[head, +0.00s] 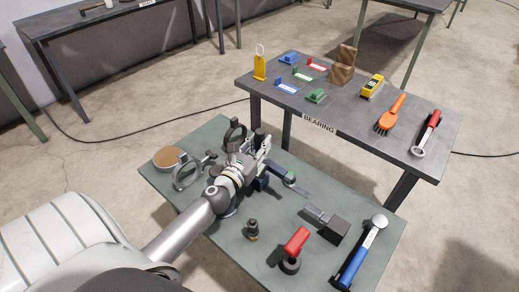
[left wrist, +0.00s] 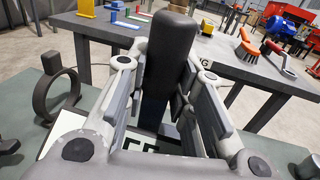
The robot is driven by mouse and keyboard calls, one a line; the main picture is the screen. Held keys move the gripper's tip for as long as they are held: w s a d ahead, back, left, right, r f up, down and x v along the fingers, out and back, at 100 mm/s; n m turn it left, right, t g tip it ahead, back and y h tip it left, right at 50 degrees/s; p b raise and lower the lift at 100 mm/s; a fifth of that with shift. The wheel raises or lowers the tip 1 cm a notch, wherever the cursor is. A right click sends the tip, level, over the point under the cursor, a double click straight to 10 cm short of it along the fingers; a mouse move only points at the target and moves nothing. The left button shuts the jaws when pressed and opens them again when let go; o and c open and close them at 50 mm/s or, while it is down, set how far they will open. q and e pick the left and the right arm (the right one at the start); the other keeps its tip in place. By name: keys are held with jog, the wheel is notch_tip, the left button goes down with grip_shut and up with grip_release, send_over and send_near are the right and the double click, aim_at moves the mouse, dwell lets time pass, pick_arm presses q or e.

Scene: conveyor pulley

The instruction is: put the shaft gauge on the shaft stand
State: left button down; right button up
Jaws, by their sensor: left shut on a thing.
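My left gripper (head: 257,148) is over the back part of the green near table. It is shut on a dark, rounded, upright piece, which fills the space between the fingers in the left wrist view (left wrist: 170,60). Its lower end is hidden by the fingers, so I cannot tell for certain that it is the shaft gauge. A far table (head: 100,28) at the upper left carries a label reading SHAFT; I cannot make out a stand there. My right gripper is not in view.
Near the gripper are a dark ring (left wrist: 55,97), a grey ring clamp (head: 187,173) and a cork-topped disc (head: 168,157). The BEARING table (head: 270,92) stands behind.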

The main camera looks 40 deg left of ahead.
aim_at(262, 169)
pick_arm(q)
jog(key=shift+f, duration=0.15)
jog(key=shift+f, duration=0.2)
jog(key=c, duration=1.2)
grip_release()
jog(key=shift+c, duration=0.2)
jog(key=shift+f, duration=0.1)
jog(key=shift+s+r, duration=0.1)
jog(key=shift+r, duration=0.1)
jog(key=s, duration=0.7)
jog(key=shift+s+d+b, duration=0.2)
jog(key=shift+d+b, duration=0.15)
jog(key=shift+d, duration=0.1)
